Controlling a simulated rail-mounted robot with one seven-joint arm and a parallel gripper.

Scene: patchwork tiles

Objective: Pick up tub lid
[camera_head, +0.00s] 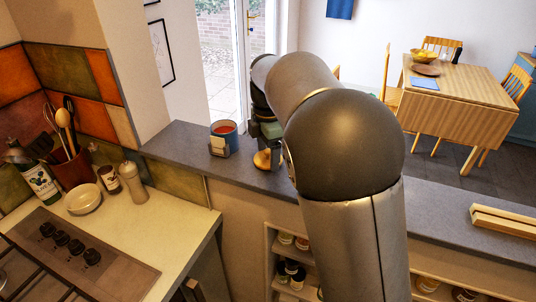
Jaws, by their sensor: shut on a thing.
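My gripper (268,147) is at the far side of the grey ledge, partly hidden behind my own arm. It is shut on a round tan, wood-coloured piece that looks like the tub lid (262,160), just below the fingers. Whether the lid touches the ledge or is slightly above it, I cannot tell. A blue tub (232,142) with a reddish top or contents stands on the ledge just left of the gripper.
A small pale block (218,146) stands against the tub's front. The grey ledge (180,142) is clear left of the tub. A wooden rack (505,220) lies on the ledge at right. Bottles, a bowl (83,198) and a utensil pot (72,170) stand on the left counter.

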